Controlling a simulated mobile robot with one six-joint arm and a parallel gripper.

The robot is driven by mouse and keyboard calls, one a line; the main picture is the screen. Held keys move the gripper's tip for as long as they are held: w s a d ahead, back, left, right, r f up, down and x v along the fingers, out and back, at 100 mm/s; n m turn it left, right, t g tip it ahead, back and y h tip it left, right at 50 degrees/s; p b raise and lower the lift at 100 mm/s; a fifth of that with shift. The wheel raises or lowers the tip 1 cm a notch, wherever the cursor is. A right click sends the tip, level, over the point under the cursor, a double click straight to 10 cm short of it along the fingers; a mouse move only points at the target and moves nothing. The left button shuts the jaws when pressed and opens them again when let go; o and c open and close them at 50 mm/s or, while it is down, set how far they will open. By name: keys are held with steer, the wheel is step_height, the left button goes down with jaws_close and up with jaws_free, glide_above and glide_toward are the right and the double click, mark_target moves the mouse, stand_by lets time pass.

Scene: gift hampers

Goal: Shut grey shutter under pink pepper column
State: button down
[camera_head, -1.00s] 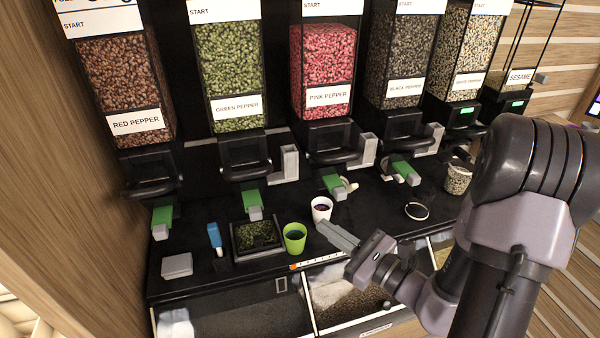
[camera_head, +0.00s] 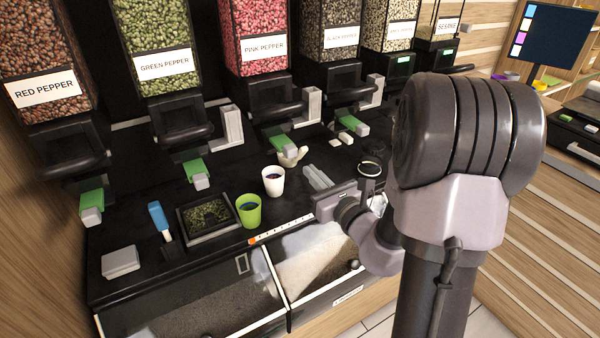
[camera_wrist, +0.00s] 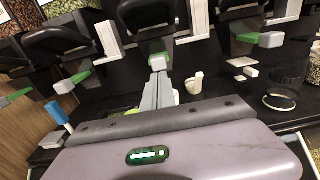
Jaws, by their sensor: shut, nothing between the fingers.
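The pink pepper column (camera_head: 262,45) stands at the back with its label in front. Under its black outlet is a green piece (camera_head: 277,140) with a grey shutter end (camera_head: 289,151) sticking out toward me. In the wrist view, this grey shutter (camera_wrist: 158,62) shows just beyond my fingertips. My gripper (camera_head: 311,172) is shut and empty, in front and slightly right of the shutter in the head view. In the wrist view its grey fingers (camera_wrist: 158,88) point at the shutter; I cannot tell whether they touch it.
A white cup (camera_head: 273,182) and a green cup (camera_head: 249,211) stand left of my gripper. A small white vessel (camera_head: 295,157) stands close by the shutter. A tray of green peppercorns (camera_head: 206,216) and a blue-handled tool (camera_head: 160,221) are farther left. A clear jar (camera_head: 370,169) is right.

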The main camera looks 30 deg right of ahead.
mark_target(294, 154)
steer(key=w, duration=0.6)
steer(key=shift+w+a+b, duration=0.1)
steer(key=shift+b, duration=0.3)
steer(key=shift+w, duration=0.1)
